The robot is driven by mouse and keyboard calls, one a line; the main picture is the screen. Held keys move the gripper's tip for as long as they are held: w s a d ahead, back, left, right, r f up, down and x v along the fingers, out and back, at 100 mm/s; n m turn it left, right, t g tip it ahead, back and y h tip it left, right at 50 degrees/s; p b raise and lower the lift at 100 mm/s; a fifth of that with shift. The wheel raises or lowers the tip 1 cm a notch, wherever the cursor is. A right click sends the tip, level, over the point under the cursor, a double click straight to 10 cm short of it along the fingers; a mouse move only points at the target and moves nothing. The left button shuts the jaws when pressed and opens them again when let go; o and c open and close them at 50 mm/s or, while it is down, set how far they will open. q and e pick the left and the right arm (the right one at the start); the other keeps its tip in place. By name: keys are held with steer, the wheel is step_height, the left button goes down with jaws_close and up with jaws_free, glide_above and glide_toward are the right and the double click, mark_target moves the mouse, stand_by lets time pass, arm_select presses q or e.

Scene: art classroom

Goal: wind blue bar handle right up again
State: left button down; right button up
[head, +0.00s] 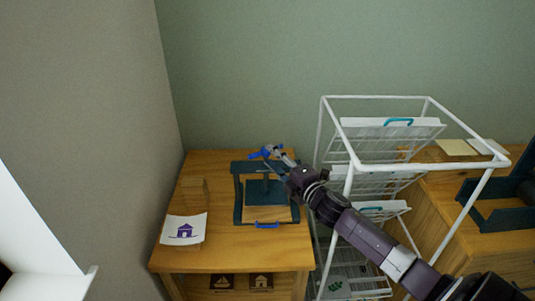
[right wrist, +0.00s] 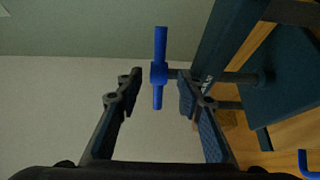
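The blue bar handle (head: 264,152) sits on top of a dark teal press (head: 238,200) on the wooden table. In the right wrist view the blue bar (right wrist: 160,45) stands upright in the picture, with a hub on a shaft from the press. My right gripper (head: 279,161) is at the handle in the head view. In the right wrist view its two fingers (right wrist: 160,84) are wide apart. The bar shows between their tips, nearer the right finger; I cannot tell whether they touch. My left gripper is not in view.
A second blue handle (head: 267,225) is at the press's front. A print with a purple house (head: 184,230) lies at the table's left, near a wooden block (head: 193,190). A white wire rack (head: 348,180) stands close right of the press, beside my right arm.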

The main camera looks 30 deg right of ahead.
mark_target(269, 154)
steer(key=shift+s, duration=1.7)
steer(key=shift+c, duration=0.5)
